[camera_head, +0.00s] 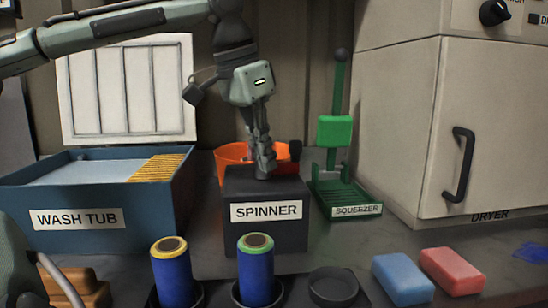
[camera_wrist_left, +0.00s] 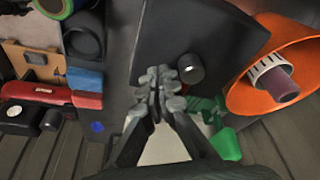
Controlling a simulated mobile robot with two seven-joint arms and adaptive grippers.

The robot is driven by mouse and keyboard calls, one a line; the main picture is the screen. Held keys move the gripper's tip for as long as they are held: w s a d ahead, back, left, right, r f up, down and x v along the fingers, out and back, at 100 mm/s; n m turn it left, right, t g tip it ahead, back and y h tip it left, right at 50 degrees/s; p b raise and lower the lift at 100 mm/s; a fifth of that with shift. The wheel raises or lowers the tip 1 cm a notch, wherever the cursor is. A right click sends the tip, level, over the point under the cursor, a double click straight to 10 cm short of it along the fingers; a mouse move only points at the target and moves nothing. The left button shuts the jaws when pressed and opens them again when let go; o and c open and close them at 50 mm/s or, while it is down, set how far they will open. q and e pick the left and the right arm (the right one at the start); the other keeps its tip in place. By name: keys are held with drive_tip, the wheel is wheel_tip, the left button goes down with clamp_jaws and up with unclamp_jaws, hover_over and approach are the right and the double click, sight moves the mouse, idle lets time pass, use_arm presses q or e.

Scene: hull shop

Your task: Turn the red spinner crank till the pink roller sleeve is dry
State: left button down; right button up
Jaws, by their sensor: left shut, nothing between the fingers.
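The spinner (camera_head: 266,236) is a dark labelled box with an orange bowl (camera_head: 230,153) behind it. The bowl also shows in the left wrist view (camera_wrist_left: 248,98), holding a white ribbed piece and a dull purplish-pink cylinder (camera_wrist_left: 284,87), perhaps the roller sleeve. Whether it is wet cannot be told. My left gripper (camera_head: 264,172) points down at the spinner's top, fingers shut and empty. In the left wrist view its fingertips (camera_wrist_left: 160,82) are close beside a dark round knob (camera_wrist_left: 190,68); contact is unclear. My right gripper is not in view.
The wash tub (camera_head: 165,214) stands left, the green squeezer (camera_head: 334,135) right, and the dryer (camera_head: 400,130) far right. In front are two blue rollers (camera_head: 172,277) (camera_head: 257,278), an empty dark holder (camera_head: 333,287), and blue (camera_head: 403,279) and red (camera_head: 452,271) blocks.

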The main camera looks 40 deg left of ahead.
use_arm(q)
drive_tip(key=shift+f, duration=1.35)
drive_tip(key=shift+r, duration=0.4)
drive_tip(key=shift+w, duration=0.15)
